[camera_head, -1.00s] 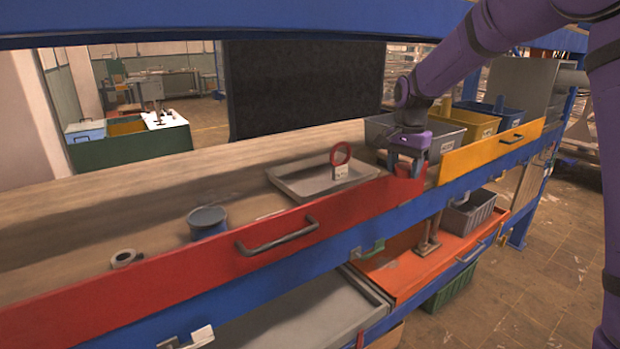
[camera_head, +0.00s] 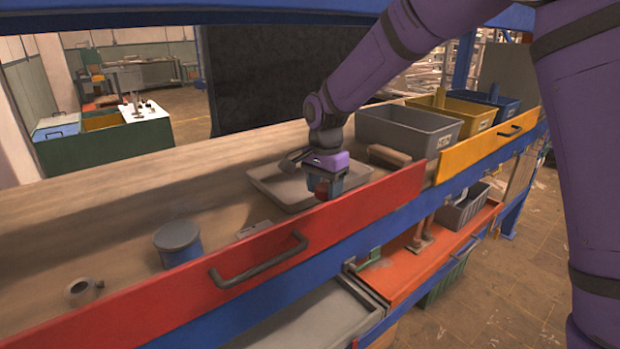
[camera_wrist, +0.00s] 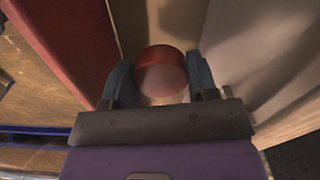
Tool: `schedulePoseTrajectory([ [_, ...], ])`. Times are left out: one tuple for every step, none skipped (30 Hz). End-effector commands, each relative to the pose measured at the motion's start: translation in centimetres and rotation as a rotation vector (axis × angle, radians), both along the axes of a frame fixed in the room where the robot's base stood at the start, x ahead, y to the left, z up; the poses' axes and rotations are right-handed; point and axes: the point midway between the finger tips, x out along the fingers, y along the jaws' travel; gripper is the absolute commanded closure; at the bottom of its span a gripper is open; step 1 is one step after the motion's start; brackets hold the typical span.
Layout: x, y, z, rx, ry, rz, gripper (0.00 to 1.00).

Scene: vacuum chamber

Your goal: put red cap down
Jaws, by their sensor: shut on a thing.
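The red cap (camera_head: 322,189) is between the fingers of my gripper (camera_head: 324,183), just behind the red front panel and by the near right part of the grey tray. In the wrist view the round red cap (camera_wrist: 162,70) sits between the two blue fingers of my gripper (camera_wrist: 161,80). A strip of brown surface shows beyond it. The fingers are shut on the cap. I cannot tell whether its underside touches anything.
The red front panel (camera_head: 385,200) runs along the shelf edge. The shallow grey tray (camera_head: 268,184) lies behind it. A grey bin (camera_head: 400,130) stands to the right. A blue-grey round container (camera_head: 178,243) and a white roll (camera_head: 82,290) stand at left, with bare board behind.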

Motion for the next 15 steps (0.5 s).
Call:
schedulePoseTrajectory([
  [0.1, 0.5, -0.2, 0.000, 0.000, 0.006, 0.72],
  [0.4, 0.8, -0.3, 0.001, -0.001, 0.007, 0.72],
  [0.9, 1.3, -0.3, 0.001, -0.001, 0.008, 0.72],
  [1.3, 1.6, -0.4, 0.002, -0.001, 0.009, 0.72],
  [1.8, 2.1, -0.5, 0.002, -0.001, 0.009, 0.72],
  [2.5, 2.7, -0.6, 0.002, -0.001, 0.009, 0.72],
  [3.0, 3.1, -0.7, 0.001, 0.000, 0.009, 0.72],
  [3.6, 3.6, -0.7, 0.001, -0.001, 0.009, 0.72],
  [4.3, 4.2, -0.8, 0.001, -0.001, 0.009, 0.72],
  [4.8, 4.6, -0.8, 0.001, -0.001, 0.009, 0.72],
  [5.3, 5.0, -1.0, 0.001, 0.000, 0.009, 0.72],
  [6.1, 5.6, -1.0, 0.002, -0.001, 0.007, 0.72],
  [6.6, 6.1, -1.1, 0.001, 0.000, 0.007, 0.72],
  [7.1, 6.5, -1.1, 0.002, -0.001, 0.007, 0.72],
  [7.8, 7.1, -1.3, 0.002, -0.001, 0.007, 0.72],
])
